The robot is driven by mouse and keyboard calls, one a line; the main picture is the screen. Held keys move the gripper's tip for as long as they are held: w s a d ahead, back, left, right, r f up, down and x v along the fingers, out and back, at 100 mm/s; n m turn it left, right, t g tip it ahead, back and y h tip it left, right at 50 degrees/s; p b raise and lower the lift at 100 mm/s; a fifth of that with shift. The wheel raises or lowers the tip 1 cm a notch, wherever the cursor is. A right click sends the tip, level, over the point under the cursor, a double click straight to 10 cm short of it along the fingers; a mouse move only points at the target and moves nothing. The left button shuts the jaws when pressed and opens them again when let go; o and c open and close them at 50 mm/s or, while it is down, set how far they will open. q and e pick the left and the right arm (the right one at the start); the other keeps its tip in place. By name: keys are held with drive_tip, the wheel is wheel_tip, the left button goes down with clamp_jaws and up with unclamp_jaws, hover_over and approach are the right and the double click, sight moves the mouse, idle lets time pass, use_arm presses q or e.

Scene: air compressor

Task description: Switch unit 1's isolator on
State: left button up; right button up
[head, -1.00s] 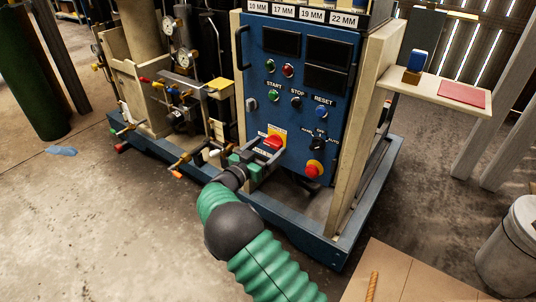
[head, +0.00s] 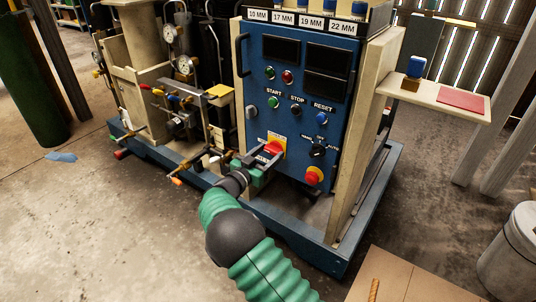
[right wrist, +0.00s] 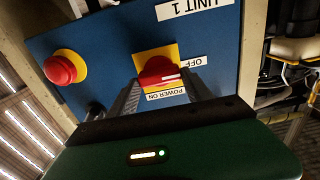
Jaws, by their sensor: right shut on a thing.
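Unit 1's isolator is a red rotary knob (head: 273,148) on a yellow plate, low on the blue control panel (head: 289,120). My right gripper (head: 266,156) is at the knob, its arm coming up from the bottom. In the right wrist view the red knob (right wrist: 158,70) lies between the two grey fingers of the right gripper (right wrist: 163,92), which is shut on it. A white mark on the knob points right, towards the side with the OFF label (right wrist: 194,62). My left gripper is not in view.
A red emergency stop (head: 313,176) on a yellow base sits right of the isolator, with a black selector (head: 318,150) above it. Valves and pipework (head: 185,110) stand left of the panel. A shelf (head: 441,92) projects at right.

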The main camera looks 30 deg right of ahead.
drive_tip(key=shift+m+p, duration=0.6)
drive_tip(key=shift+m, duration=0.5)
drive_tip(key=shift+m+p, duration=0.3)
drive_tip(key=shift+m, duration=0.6)
drive_tip(key=m, duration=0.2)
drive_tip(key=shift+s+f+m, duration=0.1)
drive_tip(key=shift+m, duration=0.3)
drive_tip(key=m, duration=0.2)
drive_tip(key=shift+f+m, duration=0.1)
drive_tip(key=shift+m, duration=0.2)
drive_tip(key=m, duration=0.3)
drive_tip(key=shift+s+f+m+b, duration=0.1)
drive_tip(key=shift+f+m+b, duration=0.05)
drive_tip(key=shift+m+b, duration=0.2)
drive_tip(key=m+b, duration=0.1)
drive_tip(key=m, duration=0.3)
drive_tip(key=shift+f+m+b, duration=0.1)
drive_tip(key=shift+m+b, duration=0.25)
drive_tip(key=shift+b, duration=0.05)
drive_tip(key=shift+s, duration=0.1)
